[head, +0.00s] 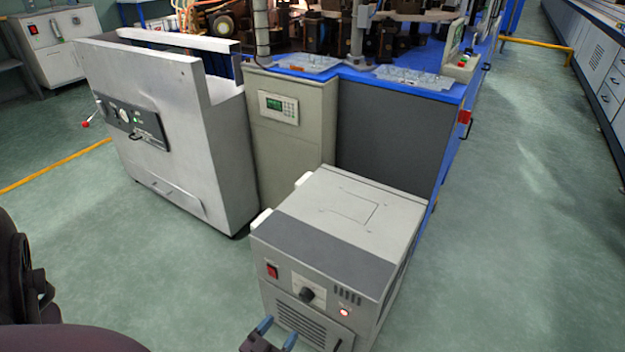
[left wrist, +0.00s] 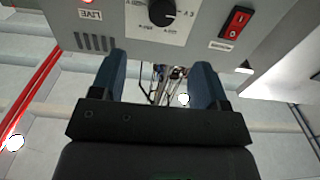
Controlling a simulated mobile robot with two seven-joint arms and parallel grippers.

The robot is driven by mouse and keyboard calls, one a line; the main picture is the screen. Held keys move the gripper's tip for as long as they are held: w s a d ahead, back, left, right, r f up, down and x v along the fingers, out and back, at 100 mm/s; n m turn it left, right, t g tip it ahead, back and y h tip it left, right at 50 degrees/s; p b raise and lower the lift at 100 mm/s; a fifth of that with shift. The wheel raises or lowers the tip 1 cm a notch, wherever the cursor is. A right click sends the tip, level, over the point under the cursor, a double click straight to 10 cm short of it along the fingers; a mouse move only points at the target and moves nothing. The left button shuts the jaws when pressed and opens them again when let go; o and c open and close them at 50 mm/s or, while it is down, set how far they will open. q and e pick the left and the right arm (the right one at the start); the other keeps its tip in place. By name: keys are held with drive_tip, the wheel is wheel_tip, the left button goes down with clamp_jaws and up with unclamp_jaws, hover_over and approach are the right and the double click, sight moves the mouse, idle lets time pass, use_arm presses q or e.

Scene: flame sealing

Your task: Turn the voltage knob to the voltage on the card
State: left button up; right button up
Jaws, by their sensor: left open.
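The voltage knob (head: 306,294) is a round black dial on the front panel of a grey power box (head: 352,215). It also shows in the left wrist view (left wrist: 162,12), at the top, with a white pointer mark and small lettering around it too small to read. My left gripper (head: 277,330) is open and empty, in front of the box's lower front and below the knob, apart from it. Its two blue fingers (left wrist: 160,75) show in the left wrist view with the knob beyond and between them. I cannot make out a voltage card. My right gripper is not in view.
A red switch (head: 272,271) sits left of the knob, and a lit red lamp (head: 344,313) sits to its right. A beige cabinet with a green display (head: 278,106) and a white machine (head: 180,130) stand behind. Green floor (head: 515,230) is clear at right.

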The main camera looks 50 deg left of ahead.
sight(304, 298)
use_arm(q)
drive_tip(key=x, duration=0.3)
drive_tip(key=b+x, duration=0.1)
drive_tip(key=x, duration=0.2)
drive_tip(key=f+b+x, duration=0.1)
drive_tip(key=x, duration=0.2)
drive_tip(key=shift+w, duration=0.15)
drive_tip(key=shift+w+a+b, duration=0.15)
drive_tip(key=shift+w+b, duration=0.15)
drive_tip(key=shift+w, duration=0.2)
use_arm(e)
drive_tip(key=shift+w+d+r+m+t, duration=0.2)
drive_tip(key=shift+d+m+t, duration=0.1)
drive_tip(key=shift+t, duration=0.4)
use_arm(q)
drive_tip(key=c, duration=0.9)
